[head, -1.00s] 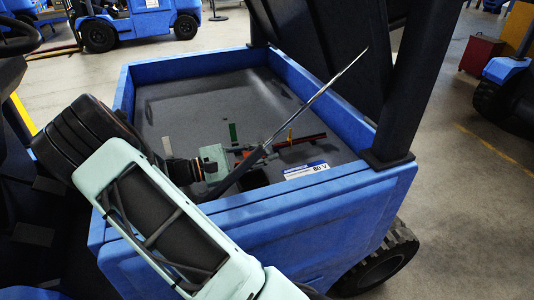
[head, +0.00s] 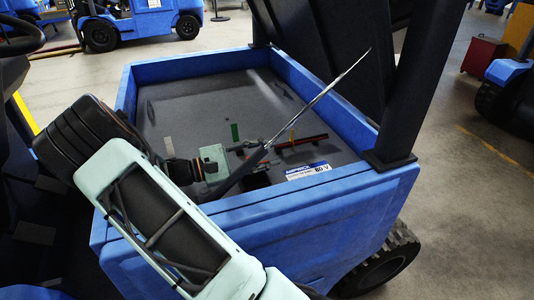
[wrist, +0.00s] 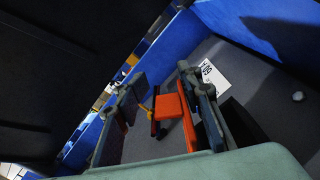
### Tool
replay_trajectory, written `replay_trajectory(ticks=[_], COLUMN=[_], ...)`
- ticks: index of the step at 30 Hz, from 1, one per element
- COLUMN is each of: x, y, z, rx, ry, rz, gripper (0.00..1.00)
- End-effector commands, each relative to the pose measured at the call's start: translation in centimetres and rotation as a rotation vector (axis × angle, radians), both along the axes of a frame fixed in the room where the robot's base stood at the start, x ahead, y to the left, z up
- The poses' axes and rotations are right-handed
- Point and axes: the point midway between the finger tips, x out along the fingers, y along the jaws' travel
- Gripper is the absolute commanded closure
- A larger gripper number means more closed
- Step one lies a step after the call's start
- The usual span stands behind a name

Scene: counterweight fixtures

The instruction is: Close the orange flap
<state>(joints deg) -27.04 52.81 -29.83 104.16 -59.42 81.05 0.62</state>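The orange flap (wrist: 170,106) shows in the wrist view as a small orange-red panel beyond the fingers. It lies in the gap between them, nearer the right finger. How far it is swung shut, and whether a finger touches it, I cannot tell. My gripper (wrist: 163,92) is open, with its two fingers well apart and nothing visibly clamped. In the head view my gripper (head: 250,168) is low over the grey deck inside the blue-walled bay, and I cannot make out the flap clearly there.
The blue bay wall (head: 330,190) borders the grey deck (head: 190,105). A dark raised panel (head: 325,45) and a dark post (head: 410,80) stand at the right. A thin grey rod (head: 320,95) slants up past my gripper. A white label (head: 307,171) and a dark red bar (head: 300,140) lie nearby.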

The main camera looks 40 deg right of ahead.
Motion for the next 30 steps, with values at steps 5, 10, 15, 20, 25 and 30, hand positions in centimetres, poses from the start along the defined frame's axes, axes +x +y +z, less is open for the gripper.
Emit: replay_trajectory(ticks=[5,10,15,20,25,30], x=[0.3,0.6,0.9,1.2,1.4,1.8], y=[1.1,2.3,3.4,4.5,5.7,6.8], z=[0.0,0.0,0.0,0.0,0.0,0.0], rx=[0.0,0.0,0.001,0.0,0.001,0.001], ry=[0.0,0.001,0.001,0.001,0.0,0.001], rz=[0.001,0.0,0.001,0.0,-0.001,0.001], gripper=[0.67,0.67,0.67,0.67,0.67,0.67])
